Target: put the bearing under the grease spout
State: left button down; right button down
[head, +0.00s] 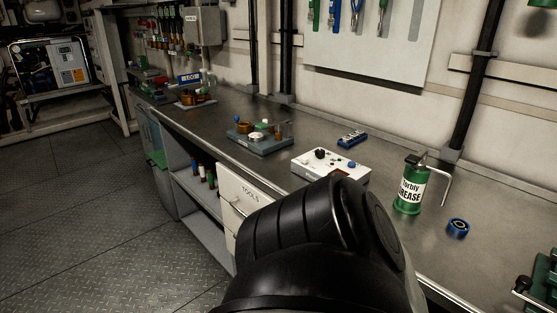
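The green grease can (409,190) stands upright on the workbench at the right, its white label reading GREASE. Its thin metal spout (446,185) leaves the top to the right and bends down, with the tip above the bench. The bearing (458,228), a blue ring with a dark centre, sits on the bench. It is apart from the can, to the right of it and nearer the front edge than the spout tip. Neither of my grippers is in view. A black part of my arm fills the lower middle and hides part of the bench edge.
A white control box (331,166) with knobs stands left of the can, with a small blue item (352,137) behind it. A grey tray (262,142) of parts is farther left. Green hardware (540,285) is at the lower right. The bench around the bearing is clear.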

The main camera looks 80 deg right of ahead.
aim_at(460, 227)
jog(key=i, duration=0.25)
jog(key=z, duration=1.6)
